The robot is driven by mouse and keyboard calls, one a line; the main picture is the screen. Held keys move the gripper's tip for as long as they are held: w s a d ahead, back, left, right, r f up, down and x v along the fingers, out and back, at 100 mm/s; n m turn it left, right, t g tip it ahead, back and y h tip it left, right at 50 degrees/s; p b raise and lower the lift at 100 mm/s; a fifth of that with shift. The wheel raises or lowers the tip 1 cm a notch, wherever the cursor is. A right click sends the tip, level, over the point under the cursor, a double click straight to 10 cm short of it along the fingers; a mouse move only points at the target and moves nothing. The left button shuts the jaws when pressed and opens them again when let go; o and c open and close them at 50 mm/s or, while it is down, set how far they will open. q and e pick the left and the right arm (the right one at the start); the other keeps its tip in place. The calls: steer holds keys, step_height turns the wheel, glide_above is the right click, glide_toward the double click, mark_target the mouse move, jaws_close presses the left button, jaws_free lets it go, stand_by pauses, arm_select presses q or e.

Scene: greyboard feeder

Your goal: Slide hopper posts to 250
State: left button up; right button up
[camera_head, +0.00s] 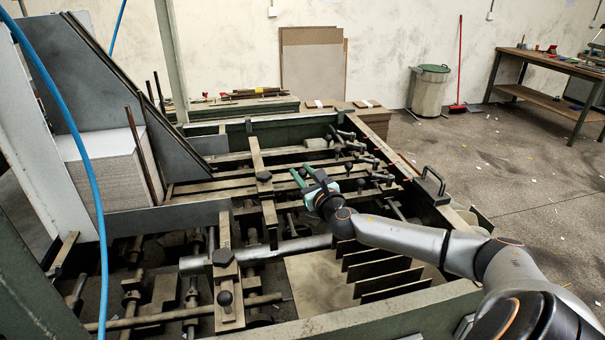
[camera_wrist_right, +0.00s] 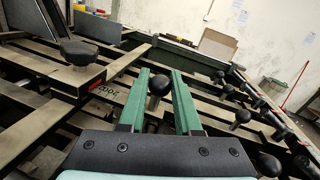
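My right gripper (camera_head: 299,174) reaches in from the right over the feeder frame in the head view. Its two green fingers are apart in the right wrist view (camera_wrist_right: 160,76), and a round black knob (camera_wrist_right: 159,86) shows between them; I cannot tell whether they touch it. A flat post bar (camera_head: 257,155) with a black knob (camera_head: 264,176) stands left of the gripper in the head view. A nearer post bar (camera_head: 226,277) also carries black knobs. A red mark reading about 200 (camera_wrist_right: 103,89) shows on a rail in the wrist view. My left gripper is not in view.
Several knobbed handles (camera_head: 350,150) line the feeder's far right side. Dark upright plates (camera_head: 385,280) lie under my right arm. A bin (camera_head: 430,92) and bench (camera_head: 560,75) stand on the open floor behind.

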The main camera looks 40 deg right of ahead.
jaws_close()
stand_by(0.9)
